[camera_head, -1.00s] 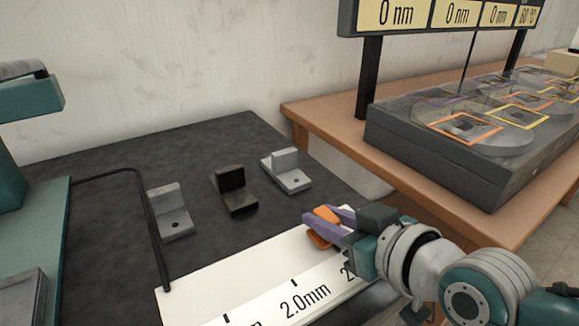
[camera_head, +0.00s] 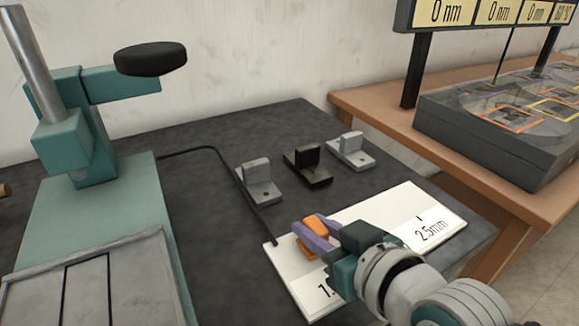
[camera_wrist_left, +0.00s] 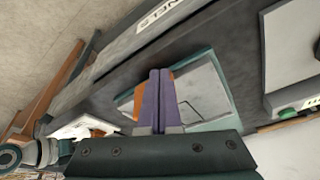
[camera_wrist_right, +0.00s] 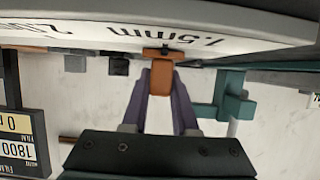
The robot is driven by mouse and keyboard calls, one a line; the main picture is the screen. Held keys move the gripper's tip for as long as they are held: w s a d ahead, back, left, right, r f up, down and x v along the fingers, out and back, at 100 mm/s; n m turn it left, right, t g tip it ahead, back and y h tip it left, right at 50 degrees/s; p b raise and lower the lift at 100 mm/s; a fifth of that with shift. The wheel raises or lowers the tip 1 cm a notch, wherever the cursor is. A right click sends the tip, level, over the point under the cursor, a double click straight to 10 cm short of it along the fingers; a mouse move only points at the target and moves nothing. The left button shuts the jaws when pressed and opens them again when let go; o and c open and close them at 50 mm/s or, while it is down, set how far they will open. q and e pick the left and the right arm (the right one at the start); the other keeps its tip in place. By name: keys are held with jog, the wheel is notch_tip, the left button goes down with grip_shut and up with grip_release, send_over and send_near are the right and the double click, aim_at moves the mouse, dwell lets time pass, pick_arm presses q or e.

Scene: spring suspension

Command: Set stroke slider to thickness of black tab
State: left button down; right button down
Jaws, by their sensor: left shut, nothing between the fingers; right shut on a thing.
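The stroke slider is an orange block (camera_head: 316,232) on the white scale plate (camera_head: 375,215). My right gripper (camera_head: 316,236), with purple fingers, is shut on it. In the right wrist view the slider (camera_wrist_right: 162,78) stands between the fingers, close to the 1.5mm label (camera_wrist_right: 165,38). The black tab (camera_head: 309,163), an L-shaped block, stands on the dark bench between two grey ones. My left gripper (camera_wrist_left: 158,100) shows only in its wrist view, with its purple fingers shut together and nothing between them.
Grey tabs stand left (camera_head: 259,184) and right (camera_head: 351,151) of the black one. A teal stand (camera_head: 90,130) with a black knob (camera_head: 150,59) is at the left. A dark cable (camera_head: 235,180) runs to the plate. A wooden table (camera_head: 480,195) at the right bears a dark device.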

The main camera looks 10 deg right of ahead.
jog(key=shift+a, duration=0.15)
jog(key=c, duration=1.1)
grip_release()
jog(key=o, duration=0.4)
jog(key=shift+s+a, duration=0.1)
jog(key=shift+s+r, duration=0.15)
jog(key=shift+s, duration=0.05)
jog(key=p+v, duration=0.3)
jog(key=v, duration=0.6)
jog(key=shift+s+d, duration=0.2)
jog(key=shift+d, duration=0.05)
